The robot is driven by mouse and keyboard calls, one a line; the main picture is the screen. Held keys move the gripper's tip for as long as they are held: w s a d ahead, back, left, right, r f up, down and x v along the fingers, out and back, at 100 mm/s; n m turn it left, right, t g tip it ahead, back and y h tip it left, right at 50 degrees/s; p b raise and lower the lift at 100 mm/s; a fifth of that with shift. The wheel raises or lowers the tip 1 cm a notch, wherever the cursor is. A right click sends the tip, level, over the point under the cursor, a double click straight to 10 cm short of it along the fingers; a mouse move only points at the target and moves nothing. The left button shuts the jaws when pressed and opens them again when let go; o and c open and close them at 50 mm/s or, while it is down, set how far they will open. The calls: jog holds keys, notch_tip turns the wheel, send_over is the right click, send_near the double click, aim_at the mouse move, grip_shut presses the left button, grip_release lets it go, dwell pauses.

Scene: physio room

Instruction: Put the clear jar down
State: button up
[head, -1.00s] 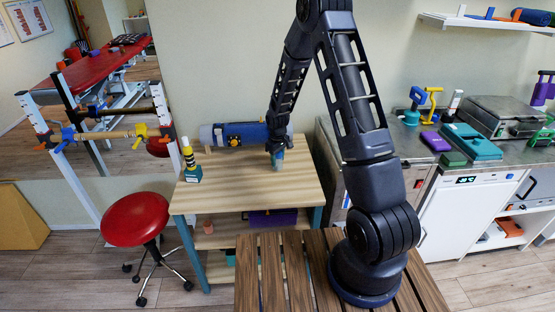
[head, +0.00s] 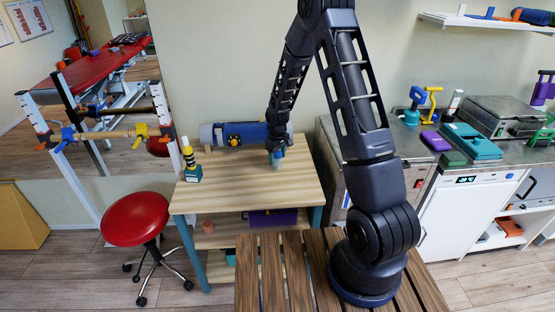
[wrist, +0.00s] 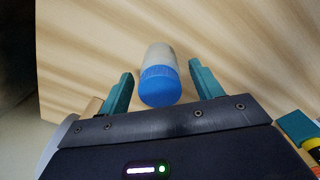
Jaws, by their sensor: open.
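The clear jar (wrist: 160,85) has a blue lid and a pale, see-through body. It stands on the wooden table (head: 225,185), near the table's back right. My gripper (wrist: 161,69) is open, with one teal finger on each side of the jar and a visible gap to both. The lid faces the wrist camera. In the head view my gripper (head: 276,154) is just above the jar, which is small and partly hidden by the fingers there.
A dark teal bottle with a yellow and black striped neck (head: 190,165) stands at the table's left. A blue and grey roll (head: 232,134) lies along the back, close to my gripper. The table's middle and front are clear. A red stool (head: 135,218) stands to the left.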

notch_tip(320, 180, up, 11)
jog(key=shift+f, duration=0.1)
jog(key=shift+d+r, duration=0.1)
jog(key=shift+r, duration=0.2)
jog(key=s+d+r+m+t, duration=0.1)
jog(key=s+d+r, duration=0.3)
jog(key=r, duration=0.3)
jog(key=s+d+r+m, duration=0.2)
jog(key=s+d+r, duration=0.15)
jog(key=r, duration=0.25)
jog(key=s+d+r+m+t, duration=0.1)
jog(key=s+d+r, duration=0.2)
jog(key=s+r, duration=0.3)
jog(key=s+d+r+m+t, duration=0.1)
jog(key=s+d+r, duration=0.1)
jog(key=s, duration=0.5)
jog(key=s+d+r+m, duration=0.2)
jog(key=s+d+r, duration=0.1)
jog(key=s, duration=0.4)
jog(key=s+d+r+m+t, duration=0.1)
jog(key=s+d+r+m, duration=0.1)
jog(key=s, duration=0.5)
jog(key=shift+d+r+t, duration=0.3)
jog(key=shift+d+r, duration=0.35)
jog(key=shift+r, duration=0.15)
